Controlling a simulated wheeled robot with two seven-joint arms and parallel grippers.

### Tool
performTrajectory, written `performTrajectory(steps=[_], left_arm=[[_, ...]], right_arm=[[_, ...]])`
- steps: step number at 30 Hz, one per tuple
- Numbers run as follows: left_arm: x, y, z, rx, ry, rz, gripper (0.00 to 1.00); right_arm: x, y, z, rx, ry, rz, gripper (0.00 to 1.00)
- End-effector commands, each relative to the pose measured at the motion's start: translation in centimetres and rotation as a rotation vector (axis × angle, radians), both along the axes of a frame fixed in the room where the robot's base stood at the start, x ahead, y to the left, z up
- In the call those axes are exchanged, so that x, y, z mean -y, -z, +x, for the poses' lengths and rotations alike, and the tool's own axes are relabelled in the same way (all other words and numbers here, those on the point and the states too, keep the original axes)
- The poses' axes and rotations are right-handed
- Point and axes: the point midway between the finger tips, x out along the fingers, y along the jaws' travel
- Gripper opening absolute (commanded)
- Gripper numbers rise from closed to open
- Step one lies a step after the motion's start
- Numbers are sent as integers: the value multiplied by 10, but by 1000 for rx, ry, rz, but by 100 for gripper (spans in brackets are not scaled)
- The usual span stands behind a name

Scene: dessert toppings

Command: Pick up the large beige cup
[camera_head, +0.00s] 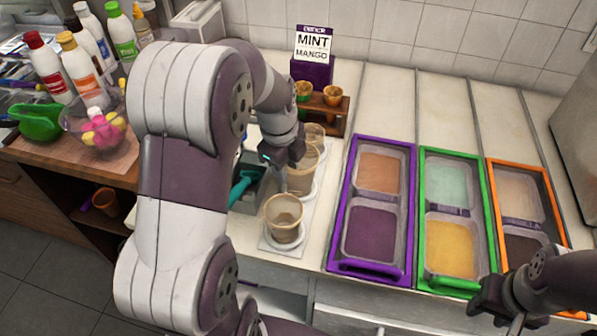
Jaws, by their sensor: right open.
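Three beige cups stand in a row on a light tray (307,236). The front cup (284,222) is fully visible and upright. The middle cup (302,178) is partly hidden behind my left gripper, and the back cup (315,133) shows only in part. I cannot tell for sure which is the large one. My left gripper (286,184) points down beside the middle cup, behind the front cup; its fingers are mostly hidden, so its opening is unclear. My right gripper (497,308) is open and empty at the lower right, away from the cups.
Purple (334,232), green (423,218) and orange (553,212) framed topping trays lie right of the cups. A teal scoop (240,187) rests in a bin left of them. A cone holder (331,112) and menu sign (313,45) stand behind. Bottles (83,68) stand left.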

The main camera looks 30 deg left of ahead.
Motion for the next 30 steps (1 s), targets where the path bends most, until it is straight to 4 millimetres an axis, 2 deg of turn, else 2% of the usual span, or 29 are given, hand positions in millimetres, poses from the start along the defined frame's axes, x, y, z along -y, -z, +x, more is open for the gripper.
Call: performTrajectory(steps=[5,9,12,19,20,22,23,30], left_arm=[[1,21,4,-1,-1,-1,35],[2,48,10,-2,-1,-1,35],[2,60,12,0,-1,0,35],[2,62,12,2,-1,1,35],[2,62,12,2,-1,1,29],[2,62,12,2,-1,1,6],[2,62,12,2,-1,1,0],[2,62,12,1,-2,1,0]], right_arm=[[0,-2,0,0,0,0,43],[0,-4,0,0,0,0,43],[0,-3,0,0,0,0,43],[0,-3,0,0,0,0,43],[0,-3,0,0,0,0,43],[0,-3,0,0,0,0,43],[0,-3,0,0,0,0,43],[0,-3,0,0,0,0,43]])
